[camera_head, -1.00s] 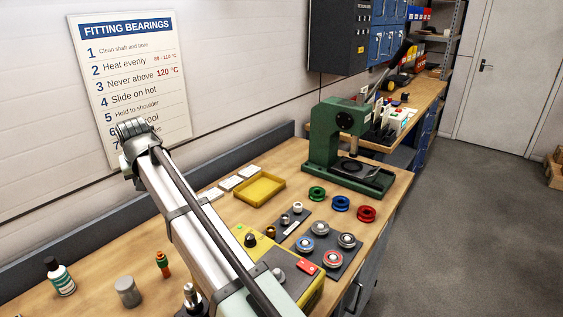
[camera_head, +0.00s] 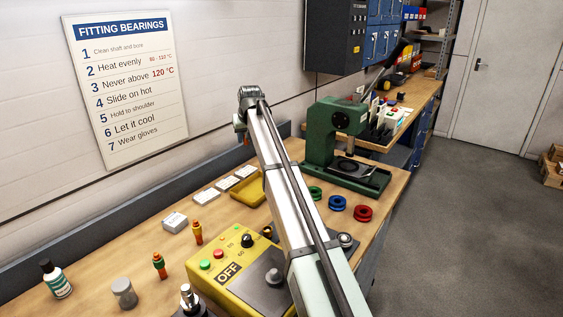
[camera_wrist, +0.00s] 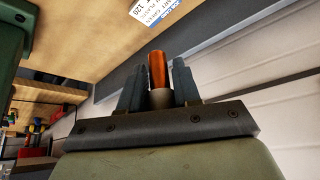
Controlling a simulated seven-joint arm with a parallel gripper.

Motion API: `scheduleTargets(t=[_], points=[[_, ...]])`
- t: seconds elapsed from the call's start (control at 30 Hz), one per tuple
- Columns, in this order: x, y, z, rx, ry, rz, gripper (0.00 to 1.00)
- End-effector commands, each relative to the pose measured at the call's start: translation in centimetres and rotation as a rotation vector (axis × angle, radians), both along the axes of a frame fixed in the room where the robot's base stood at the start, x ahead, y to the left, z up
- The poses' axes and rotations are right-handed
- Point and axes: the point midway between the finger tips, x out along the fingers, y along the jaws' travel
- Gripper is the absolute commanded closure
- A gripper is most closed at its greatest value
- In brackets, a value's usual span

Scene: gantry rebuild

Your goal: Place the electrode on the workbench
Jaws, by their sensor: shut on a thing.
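My gripper (camera_wrist: 158,92) is shut on a copper-orange rod (camera_wrist: 158,68) with a pale collar, which I take to be the electrode. It stands between the two dark fingers in the wrist view. In the head view, my gripper (camera_head: 243,126) hangs at the end of my arm, high over the back of the workbench (camera_head: 120,238), in front of the wall. Only a small orange bit of the electrode (camera_head: 246,140) shows below it there. The electrode is clear of the wooden bench top.
A yellow tray (camera_head: 246,191) and white cards (camera_head: 226,183) lie at the bench's back. A green press (camera_head: 325,137) stands to the right. Bare wood lies between.

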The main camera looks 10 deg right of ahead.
Motion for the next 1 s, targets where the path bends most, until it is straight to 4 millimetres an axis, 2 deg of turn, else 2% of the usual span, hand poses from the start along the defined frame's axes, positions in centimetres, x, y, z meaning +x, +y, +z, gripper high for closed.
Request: scheduleTargets(t=[0.03,0.2,0.47,0.7,1.0], points=[[1.3,-2.2,0.1,0.000,-0.001,-0.016,1.00],[3.6,-7.7,0.0,0.003,-0.003,-0.051,1.00],[5.4,-12.9,-0.1,0.002,-0.006,-0.081,1.00],[5.1,-12.6,-3.7,0.002,-0.006,-0.079,1.00],[5.1,-12.6,-6.3,0.002,-0.006,-0.079,1.00]])
